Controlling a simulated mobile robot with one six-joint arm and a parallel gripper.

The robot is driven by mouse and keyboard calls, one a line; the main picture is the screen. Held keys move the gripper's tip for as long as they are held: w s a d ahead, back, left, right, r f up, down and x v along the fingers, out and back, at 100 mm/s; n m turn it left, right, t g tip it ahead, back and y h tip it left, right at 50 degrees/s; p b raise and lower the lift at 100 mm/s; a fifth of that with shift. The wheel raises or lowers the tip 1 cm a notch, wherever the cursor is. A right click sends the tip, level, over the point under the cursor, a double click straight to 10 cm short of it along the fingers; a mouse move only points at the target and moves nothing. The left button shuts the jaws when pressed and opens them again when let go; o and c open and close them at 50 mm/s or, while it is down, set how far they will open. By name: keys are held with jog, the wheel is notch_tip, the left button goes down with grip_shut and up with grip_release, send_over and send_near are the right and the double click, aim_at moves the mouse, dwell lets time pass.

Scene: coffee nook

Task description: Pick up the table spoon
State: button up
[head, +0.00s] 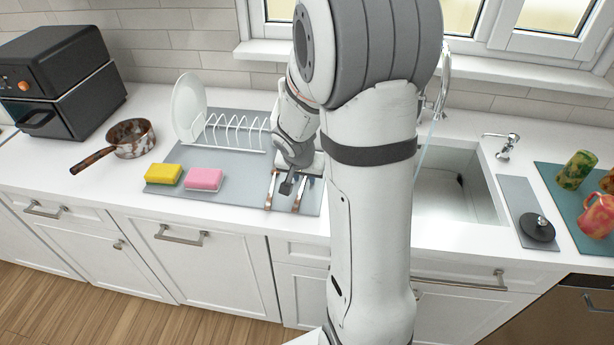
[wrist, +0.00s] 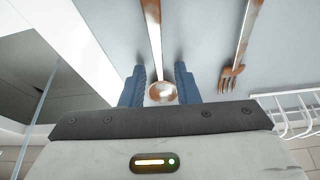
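The spoon (wrist: 154,38) lies on the grey mat, its copper-coloured bowl nearest my gripper in the wrist view. My gripper (wrist: 160,72) is open, with its two blue fingers on either side of the spoon near the bowl and a gap on each side. I cannot tell how far the fingertips are above the mat. In the head view my gripper (head: 287,187) is over the mat, just left of the spoon's visible handle (head: 300,196); the rest of the spoon is partly hidden.
A fork (wrist: 239,50) lies right of the spoon in the wrist view. A dish rack (head: 235,132) with a plate (head: 188,105) stands behind. A pink sponge (head: 204,179) and a yellow sponge (head: 163,174) lie left on the mat (head: 225,195). The sink (head: 455,190) is to the right.

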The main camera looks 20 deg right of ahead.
grip_shut()
jog(key=shift+r, duration=0.1)
dwell(0.3)
